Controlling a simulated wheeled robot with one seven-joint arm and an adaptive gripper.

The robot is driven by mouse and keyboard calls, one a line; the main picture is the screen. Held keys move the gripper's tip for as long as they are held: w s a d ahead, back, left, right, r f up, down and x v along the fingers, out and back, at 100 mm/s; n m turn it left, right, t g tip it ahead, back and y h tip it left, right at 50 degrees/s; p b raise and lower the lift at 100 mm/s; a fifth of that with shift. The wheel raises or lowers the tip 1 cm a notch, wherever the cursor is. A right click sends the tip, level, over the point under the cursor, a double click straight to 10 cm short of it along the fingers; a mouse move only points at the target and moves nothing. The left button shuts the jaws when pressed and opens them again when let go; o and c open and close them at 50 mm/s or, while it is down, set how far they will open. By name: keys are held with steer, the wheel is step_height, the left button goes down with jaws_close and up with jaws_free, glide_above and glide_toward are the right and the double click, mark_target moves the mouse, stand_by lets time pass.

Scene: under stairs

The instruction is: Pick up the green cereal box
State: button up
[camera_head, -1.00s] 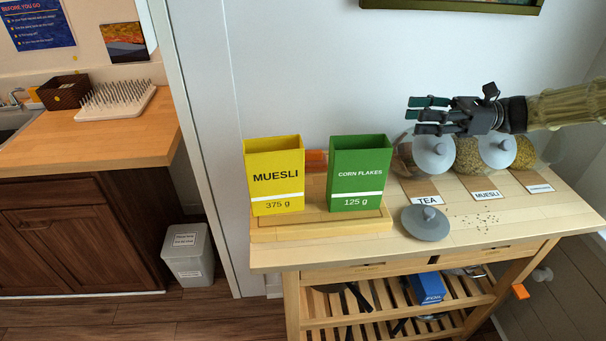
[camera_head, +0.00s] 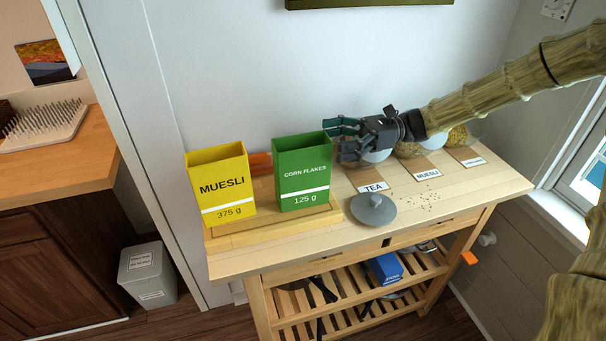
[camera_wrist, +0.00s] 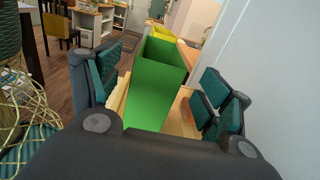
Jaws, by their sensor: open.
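The green corn flakes box (camera_head: 302,174) stands upright, open at the top, on a wooden tray (camera_head: 270,228) on the cart. My gripper (camera_head: 342,139) is open, just right of the box near its upper part, with its fingers pointing toward it. In the wrist view the green box (camera_wrist: 158,82) lies ahead between the spread fingers of my gripper (camera_wrist: 165,95). I see no contact with the box. The yellow muesli box (camera_head: 221,187) stands upright left of the green box, on the same tray.
Glass jars with grey lids lie behind and below my gripper, partly hidden. A loose grey lid (camera_head: 374,209) lies on the cart top (camera_head: 440,222) beside labels and scattered crumbs. The wall (camera_head: 230,70) is close behind. A blue box (camera_head: 385,268) is on the lower shelf.

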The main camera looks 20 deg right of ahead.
mark_target(311, 142)
steer(key=shift+s+a+r, duration=0.1)
steer(key=shift+a+r, duration=0.05)
steer(key=shift+a, duration=0.7)
steer(key=a+p, duration=0.1)
steer(key=a, duration=0.3)
steer(key=shift+a+p, duration=0.35)
steer(key=shift+a, duration=0.05)
steer(key=c, duration=1.4)
steer(key=shift+r, duration=0.1)
step_height(311, 142, up, 10)
steer(key=b, duration=0.2)
steer(key=shift+f, duration=0.25)
